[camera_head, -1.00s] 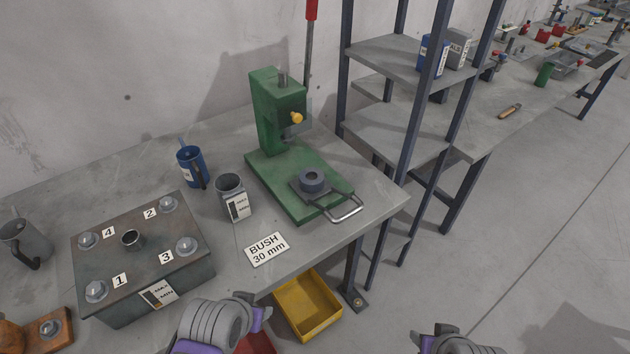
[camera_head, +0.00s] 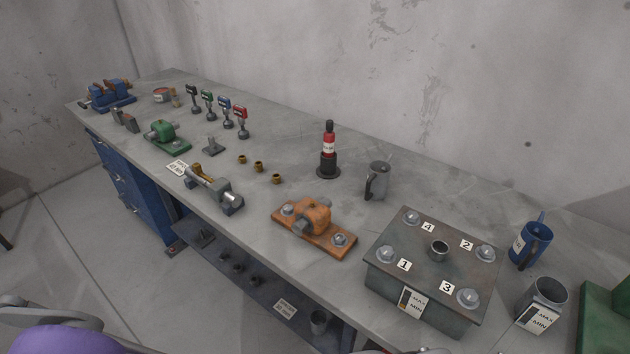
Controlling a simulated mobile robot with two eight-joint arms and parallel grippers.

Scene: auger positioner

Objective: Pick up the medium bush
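Three small brass bushes stand in a row on the grey workbench (camera_head: 300,183): a left one (camera_head: 242,160), a middle one (camera_head: 258,167) and a right one (camera_head: 277,179). They look close in size, and the right one is nearest to me. From here I cannot tell for sure which is the medium one. Part of my own purple and grey arm shows at the bottom left edge. Neither gripper's fingers are in view, and nothing touches the bushes.
Right of the bushes are an orange bearing block (camera_head: 313,218), a red and black bottle (camera_head: 328,152), a grey jug (camera_head: 377,181) and a numbered metal box (camera_head: 470,255). A grey clamp-like device (camera_head: 215,188) lies in front of them. Small coloured sign stands (camera_head: 225,110) are behind, to the left.

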